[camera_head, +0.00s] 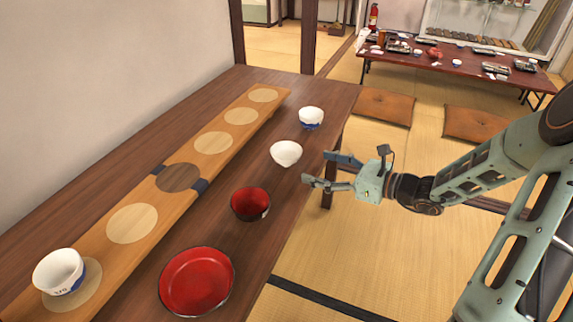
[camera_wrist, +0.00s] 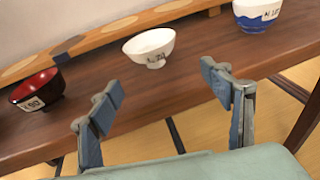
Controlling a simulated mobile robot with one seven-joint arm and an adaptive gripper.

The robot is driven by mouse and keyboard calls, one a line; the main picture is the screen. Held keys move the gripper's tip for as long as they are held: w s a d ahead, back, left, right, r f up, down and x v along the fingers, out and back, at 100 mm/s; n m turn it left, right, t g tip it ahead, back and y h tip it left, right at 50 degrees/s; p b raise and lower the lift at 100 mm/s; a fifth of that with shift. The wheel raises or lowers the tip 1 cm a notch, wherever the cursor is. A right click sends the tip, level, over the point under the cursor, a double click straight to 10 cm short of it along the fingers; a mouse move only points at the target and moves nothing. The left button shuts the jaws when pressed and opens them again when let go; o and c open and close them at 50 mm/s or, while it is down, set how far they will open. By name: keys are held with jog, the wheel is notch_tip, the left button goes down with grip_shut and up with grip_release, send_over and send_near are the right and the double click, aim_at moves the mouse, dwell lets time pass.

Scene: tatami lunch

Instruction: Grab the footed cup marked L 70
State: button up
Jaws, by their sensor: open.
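A plain white footed cup (camera_head: 286,153) stands upright on the dark wooden table, near its right edge. In the wrist view the same white cup (camera_wrist: 150,46) is ahead between the fingers, with a small label on its side. The label looks like L 70, but is too small to read surely. My gripper (camera_head: 320,169) is open and empty, just right of the cup at the table's edge and apart from it. In the wrist view the two fingers of my gripper (camera_wrist: 160,80) are spread wide, short of the cup.
A red-and-black bowl (camera_head: 250,204) is nearer and a white-and-blue cup (camera_head: 311,118) farther along the table (camera_head: 230,251). A red plate (camera_head: 197,281) lies in front. A raised board (camera_head: 112,206) with round pads carries another white-and-blue cup (camera_head: 60,271) at the left.

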aim_at(287, 157)
jog(key=b+x, duration=0.1)
jog(key=x, duration=0.4)
jog(key=shift+f, duration=0.1)
jog(key=x, duration=0.1)
jog(key=b+x, duration=0.1)
jog(key=x, duration=0.1)
jog(key=b+x, duration=0.1)
jog(key=x, duration=0.1)
jog(key=shift+s+a+r, duration=0.2)
jog(key=shift+a+r, duration=0.1)
jog(key=shift+a, duration=0.15)
jog(key=shift+r, duration=0.1)
jog(key=c, duration=1.2)
